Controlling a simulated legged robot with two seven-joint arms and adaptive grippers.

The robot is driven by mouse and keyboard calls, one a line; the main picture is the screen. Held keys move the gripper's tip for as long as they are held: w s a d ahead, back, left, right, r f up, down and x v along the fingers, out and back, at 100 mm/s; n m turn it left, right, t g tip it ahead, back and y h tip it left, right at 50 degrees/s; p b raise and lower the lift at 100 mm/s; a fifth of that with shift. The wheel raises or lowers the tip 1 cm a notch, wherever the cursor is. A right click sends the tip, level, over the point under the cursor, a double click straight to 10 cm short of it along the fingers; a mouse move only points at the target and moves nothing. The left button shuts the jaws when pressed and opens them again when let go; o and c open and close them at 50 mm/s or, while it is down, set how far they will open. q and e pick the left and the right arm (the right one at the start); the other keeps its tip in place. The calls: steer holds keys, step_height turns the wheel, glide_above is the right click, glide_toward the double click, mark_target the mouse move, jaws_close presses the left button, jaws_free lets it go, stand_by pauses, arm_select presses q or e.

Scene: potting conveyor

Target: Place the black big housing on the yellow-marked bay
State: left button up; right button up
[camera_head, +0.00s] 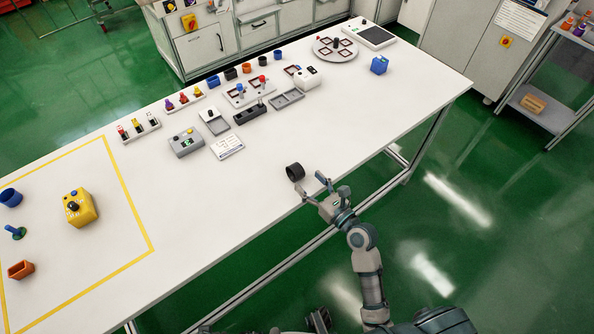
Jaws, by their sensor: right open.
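A black round housing (294,172) stands on the white table near its front edge. It is a short hollow cylinder with its dark opening showing. My right gripper (311,185) is open, with its fingers spread just in front of the housing on the near right side. Whether a finger touches it I cannot tell. A yellow-taped outline (126,196) marks a large area at the table's left end. My left gripper is not in view.
Inside the outline are a yellow button box (82,207), a blue cup (10,197) and an orange block (21,270). Trays, fixtures and small housings, including a black one (230,73), line the back edge. The table between housing and outline is clear.

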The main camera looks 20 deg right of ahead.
mark_target(301, 175)
steer(key=x, duration=0.2)
steer(key=b+x, duration=0.1)
steer(key=x, duration=0.1)
steer(key=shift+f, duration=0.35)
steer(key=shift+w+a, duration=0.2)
steer(key=shift+w, duration=0.3)
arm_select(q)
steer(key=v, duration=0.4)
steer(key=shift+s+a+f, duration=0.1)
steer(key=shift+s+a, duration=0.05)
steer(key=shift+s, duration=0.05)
arm_select(e)
steer(key=shift+s+r, duration=0.1)
steer(key=c, duration=1.2)
steer(key=shift+o, duration=0.2)
